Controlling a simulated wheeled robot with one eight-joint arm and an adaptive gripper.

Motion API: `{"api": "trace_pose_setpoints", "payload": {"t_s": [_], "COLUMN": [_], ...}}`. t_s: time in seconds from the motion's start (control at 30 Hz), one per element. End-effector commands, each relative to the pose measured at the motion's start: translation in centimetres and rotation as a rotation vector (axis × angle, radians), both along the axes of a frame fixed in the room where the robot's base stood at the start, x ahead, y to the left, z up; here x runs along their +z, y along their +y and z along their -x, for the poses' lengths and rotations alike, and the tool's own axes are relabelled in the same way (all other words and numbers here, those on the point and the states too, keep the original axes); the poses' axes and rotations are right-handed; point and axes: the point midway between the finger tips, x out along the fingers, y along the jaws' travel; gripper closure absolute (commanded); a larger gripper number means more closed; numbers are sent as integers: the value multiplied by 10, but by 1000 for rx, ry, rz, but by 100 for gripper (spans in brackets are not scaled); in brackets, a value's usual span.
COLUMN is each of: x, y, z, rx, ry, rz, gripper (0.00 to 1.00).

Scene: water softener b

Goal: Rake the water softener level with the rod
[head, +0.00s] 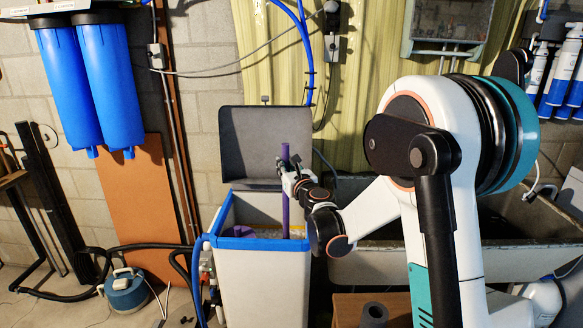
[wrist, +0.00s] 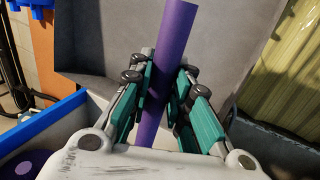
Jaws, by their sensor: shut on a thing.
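The water softener (head: 263,283) is a white cabinet with a blue rim and an open top; its grey lid (head: 250,140) stands raised behind it. Inside, a purple round cap (head: 240,232) shows at the left, and some pale, yellowish contents (head: 290,231) show at the right. My gripper (head: 292,175) is above the opening, shut on the purple rod (head: 285,215), which is close to upright with its lower end down in the cabinet. In the wrist view the rod (wrist: 176,40) runs between the teal fingers (wrist: 168,98). The rod's lower tip is hidden.
A concrete sink (head: 480,225) stands right of the cabinet, behind my arm. Blue filter housings (head: 90,85) hang on the wall at upper left. Hoses and a blue canister (head: 126,292) lie on the floor at left. A wooden stool (head: 345,308) is in front at right.

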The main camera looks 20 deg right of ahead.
Motion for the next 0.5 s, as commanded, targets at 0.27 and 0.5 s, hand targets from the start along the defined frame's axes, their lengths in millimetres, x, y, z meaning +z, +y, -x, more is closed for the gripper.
{"api": "trace_pose_setpoints", "payload": {"t_s": [0.27,0.5], "x": [0,0], "y": [25,46], "z": [-8,-15], "rx": [1,2], "ry": [0,0], "rz": [0,0], "gripper": [100,100]}}
